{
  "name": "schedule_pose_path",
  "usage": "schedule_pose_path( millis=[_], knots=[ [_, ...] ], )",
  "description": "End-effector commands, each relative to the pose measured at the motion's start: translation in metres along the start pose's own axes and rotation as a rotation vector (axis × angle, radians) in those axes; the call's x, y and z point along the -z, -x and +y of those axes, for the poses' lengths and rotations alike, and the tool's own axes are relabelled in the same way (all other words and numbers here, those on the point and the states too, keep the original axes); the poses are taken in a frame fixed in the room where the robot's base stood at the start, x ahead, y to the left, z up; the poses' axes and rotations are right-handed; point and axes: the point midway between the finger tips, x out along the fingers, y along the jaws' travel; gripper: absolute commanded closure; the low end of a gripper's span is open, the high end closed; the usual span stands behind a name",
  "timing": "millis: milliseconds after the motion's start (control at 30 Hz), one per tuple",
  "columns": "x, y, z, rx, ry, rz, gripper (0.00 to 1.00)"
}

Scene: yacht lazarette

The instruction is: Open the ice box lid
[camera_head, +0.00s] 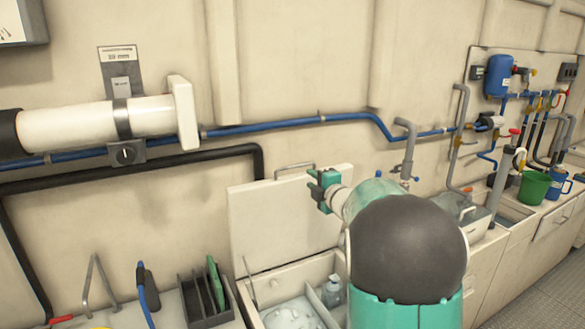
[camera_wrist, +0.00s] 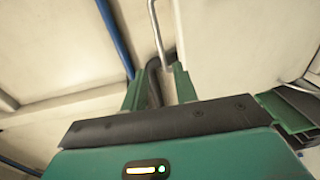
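The ice box lid (camera_head: 275,225) is a pale flat panel standing raised and nearly upright at the back of the ice box (camera_head: 300,272). A metal bar handle (camera_head: 293,167) is along its top edge. The box is open, with pale ice (camera_head: 293,314) and a bottle (camera_head: 332,290) visible inside. My green gripper (camera_head: 317,183) is by the lid's upper right, just right of the handle. In the wrist view my gripper's fingers (camera_wrist: 158,85) are apart, and a metal bar (camera_wrist: 156,25) shows between them. Whether they touch it is unclear. My arm hides the box's right side.
A black rack (camera_head: 205,300) with a green board stands left of the box. A blue pipe (camera_head: 290,122) and a black pipe (camera_head: 130,170) run along the wall. A grey tap (camera_head: 408,150) stands behind my arm. A green bucket (camera_head: 534,187) is on the right counter.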

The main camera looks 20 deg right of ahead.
Motion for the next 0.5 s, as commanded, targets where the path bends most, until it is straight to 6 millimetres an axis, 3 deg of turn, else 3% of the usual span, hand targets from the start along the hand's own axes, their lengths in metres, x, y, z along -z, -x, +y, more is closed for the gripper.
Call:
schedule_pose_path(
  millis=[500],
  knots=[
    [0.001, -0.095, -0.001, 0.001, -0.004, 0.000, 0.71]
  ],
)
